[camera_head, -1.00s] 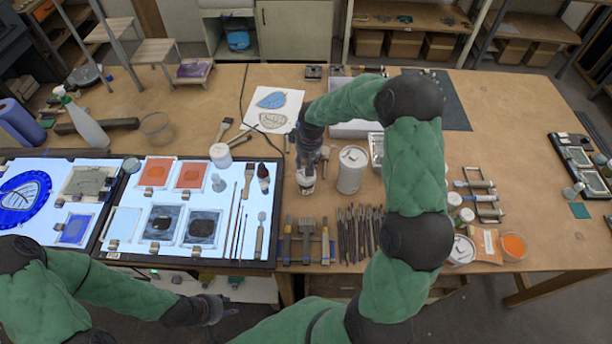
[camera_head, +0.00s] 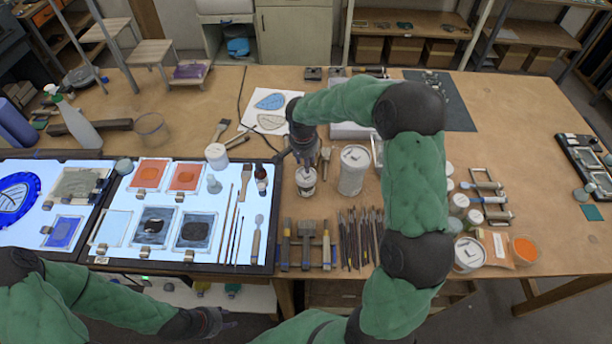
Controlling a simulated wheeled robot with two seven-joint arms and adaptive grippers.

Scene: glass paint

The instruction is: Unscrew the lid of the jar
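A small white jar (camera_head: 306,188) with a dark band stands upright on the wooden table, right of the light panel. My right gripper (camera_head: 304,162) points straight down over it, its fingertips at the jar's top. The fingers hide most of the lid, and I cannot tell whether they grip it. My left gripper (camera_head: 214,320) hangs low in front of the table's front edge, away from the jar. It is too small and dark to tell whether it is open.
A larger white container (camera_head: 353,170) stands close right of the jar. Tools and brushes (camera_head: 362,236) lie in front of it. The lit panel (camera_head: 120,245) with glass pieces is at left. A white cup (camera_head: 216,157) stands at the panel's back edge.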

